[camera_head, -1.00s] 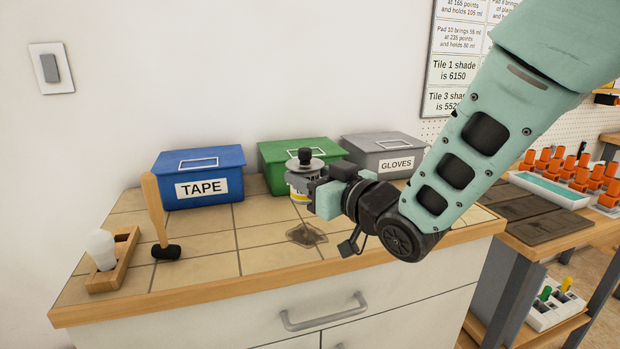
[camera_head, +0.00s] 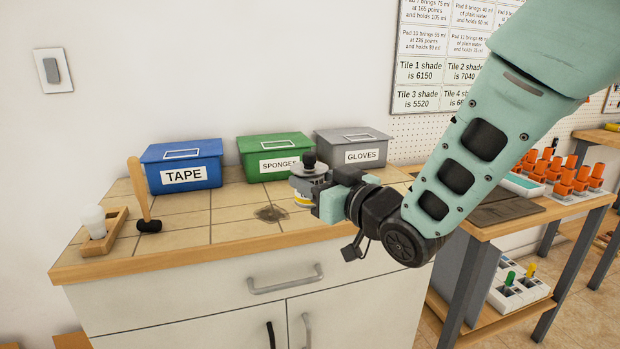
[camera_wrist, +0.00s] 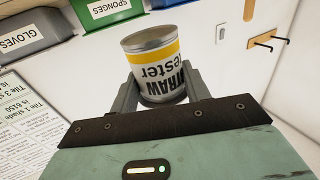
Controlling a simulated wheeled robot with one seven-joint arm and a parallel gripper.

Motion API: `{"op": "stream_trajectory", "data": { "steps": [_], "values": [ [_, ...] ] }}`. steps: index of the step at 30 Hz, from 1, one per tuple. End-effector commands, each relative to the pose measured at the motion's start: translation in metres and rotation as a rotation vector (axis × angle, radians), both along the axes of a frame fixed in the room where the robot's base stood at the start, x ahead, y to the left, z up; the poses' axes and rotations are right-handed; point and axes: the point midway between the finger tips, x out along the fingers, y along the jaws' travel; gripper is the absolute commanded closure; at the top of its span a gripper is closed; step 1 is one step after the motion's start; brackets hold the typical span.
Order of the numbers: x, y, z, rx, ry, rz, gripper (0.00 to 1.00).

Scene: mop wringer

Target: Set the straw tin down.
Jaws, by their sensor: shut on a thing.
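Blue TAPE (camera_head: 182,150), green SPONGES (camera_head: 272,143) and grey GLOVES (camera_head: 350,135) boxes line the back. A mallet (camera_head: 142,200) and a wooden holder (camera_head: 103,240) stand at left. Tiles between are clear.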

Motion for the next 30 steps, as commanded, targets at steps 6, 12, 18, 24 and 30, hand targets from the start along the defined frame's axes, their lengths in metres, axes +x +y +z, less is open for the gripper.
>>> {"op": "stream_trajectory", "data": {
  "steps": [6, 12, 18, 24, 30],
  "values": [
    [0.004, -0.021, -0.015, -0.003, 0.003, -0.046, 0.79],
    [0.01, -0.05, -0.032, -0.002, 0.003, -0.108, 0.79],
    [0.017, -0.08, -0.051, -0.003, 0.004, -0.175, 0.79],
    [0.024, -0.117, -0.075, -0.004, 0.004, -0.255, 0.79],
    [0.034, -0.169, -0.108, -0.004, 0.005, -0.368, 0.79]
  ]
}}
